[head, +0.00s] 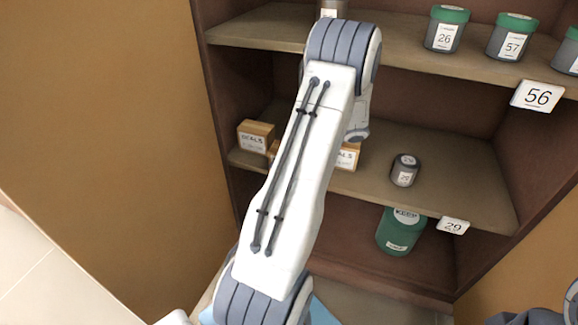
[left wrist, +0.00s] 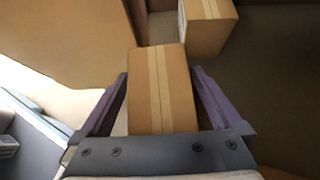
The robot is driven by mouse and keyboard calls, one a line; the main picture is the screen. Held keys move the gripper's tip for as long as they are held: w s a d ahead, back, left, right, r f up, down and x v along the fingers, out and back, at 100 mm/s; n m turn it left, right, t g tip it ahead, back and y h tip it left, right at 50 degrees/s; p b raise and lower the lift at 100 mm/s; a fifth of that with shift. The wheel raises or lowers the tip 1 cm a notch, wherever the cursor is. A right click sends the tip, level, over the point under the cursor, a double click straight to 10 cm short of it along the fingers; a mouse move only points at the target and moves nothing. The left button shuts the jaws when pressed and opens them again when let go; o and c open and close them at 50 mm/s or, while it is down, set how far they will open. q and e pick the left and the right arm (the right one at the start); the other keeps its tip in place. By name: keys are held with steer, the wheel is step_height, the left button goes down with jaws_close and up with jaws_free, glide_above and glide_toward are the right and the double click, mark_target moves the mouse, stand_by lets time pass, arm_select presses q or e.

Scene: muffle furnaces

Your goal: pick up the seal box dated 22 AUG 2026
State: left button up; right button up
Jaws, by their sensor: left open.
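Small cardboard boxes marked SEALS stand on the middle shelf in the head view: one at the left (head: 256,136), one at the right (head: 347,156) partly behind my left arm, and a sliver of another (head: 273,150) between them. Their dates are too small to read. In the left wrist view my left gripper (left wrist: 160,76) is open, with its fingers on either side of a taped box (left wrist: 163,95). A small gap shows beside the box. Another box (left wrist: 208,25) with a pale label stands beyond it to the right. My left gripper is hidden in the head view.
A grey jar (head: 404,171) stands right of the boxes on the middle shelf (head: 450,185). A green container (head: 401,232) is on the shelf below. Grey jars with green lids (head: 446,30) stand on the upper shelf (head: 400,45). The cabinet's side panel (head: 120,130) bounds the left.

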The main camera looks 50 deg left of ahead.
arm_select(q)
steer(key=shift+s+a+f, duration=0.2)
steer(key=shift+a+f, duration=0.15)
steer(key=shift+a, duration=0.05)
steer(key=c, duration=1.5)
steer(key=shift+r, duration=0.1)
steer(key=shift+r, duration=0.1)
